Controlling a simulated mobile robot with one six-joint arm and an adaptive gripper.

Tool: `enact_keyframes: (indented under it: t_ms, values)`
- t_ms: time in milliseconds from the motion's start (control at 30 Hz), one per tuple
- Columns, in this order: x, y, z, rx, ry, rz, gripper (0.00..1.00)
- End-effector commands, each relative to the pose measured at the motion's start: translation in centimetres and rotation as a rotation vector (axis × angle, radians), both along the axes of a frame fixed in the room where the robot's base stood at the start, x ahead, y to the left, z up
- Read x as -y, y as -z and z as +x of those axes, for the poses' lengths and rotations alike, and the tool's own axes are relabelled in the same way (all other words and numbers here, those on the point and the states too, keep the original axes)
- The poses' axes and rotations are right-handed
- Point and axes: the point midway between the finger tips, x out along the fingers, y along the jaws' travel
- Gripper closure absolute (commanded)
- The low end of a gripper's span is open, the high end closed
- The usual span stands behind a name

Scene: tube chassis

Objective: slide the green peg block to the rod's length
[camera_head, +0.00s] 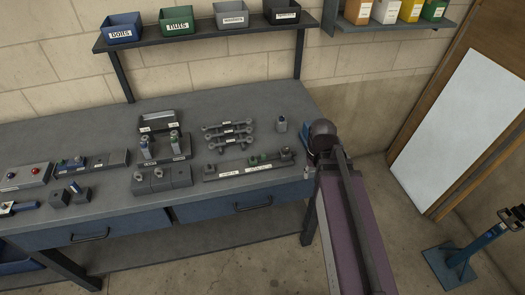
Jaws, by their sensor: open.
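A long dark fixture (222,173) lies near the front right of the workbench, with white labels on its front face. A small green block (254,160) sits on it right of the middle, with dark end pieces at both ends. The peg on the block is too small to make out. Several grey rods with rounded ends (228,131) lie side by side behind the fixture, with small white labels. I cannot tell any rod's length against the block's place. My gripper is not identifiable in this view.
The workbench (235,98) also holds a labelled stand (165,160), grey blocks (160,180), a dark tray (158,122) and a small grey block (281,124). Bins (176,22) stand on the shelf above. A dark rounded part and purple beam, likely my arm, cross the bench's right end.

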Motion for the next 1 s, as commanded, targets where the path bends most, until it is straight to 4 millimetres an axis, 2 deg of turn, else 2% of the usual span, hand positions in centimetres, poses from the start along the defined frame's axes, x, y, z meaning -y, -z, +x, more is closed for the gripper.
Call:
enact_keyframes:
  t_ms: [33,167,300,500,600,800,1000]
  values:
    - [-0.8,-1.5,1.4,0.0,-0.013,0.0,0.57]
    - [-3.7,-3.8,4.0,0.0,-0.058,0.0,0.57]
    - [-7.5,-6.4,6.8,0.0,-0.114,0.0,0.57]
    - [-12.9,-9.4,9.7,0.0,-0.185,0.0,0.57]
    - [-14.8,-10.3,10.5,0.0,-0.209,0.0,0.57]
    - [-16.6,-10.9,11.2,0.001,-0.232,0.0,0.57]
    - [-16.7,-10.8,11.1,0.001,-0.233,0.001,0.57]
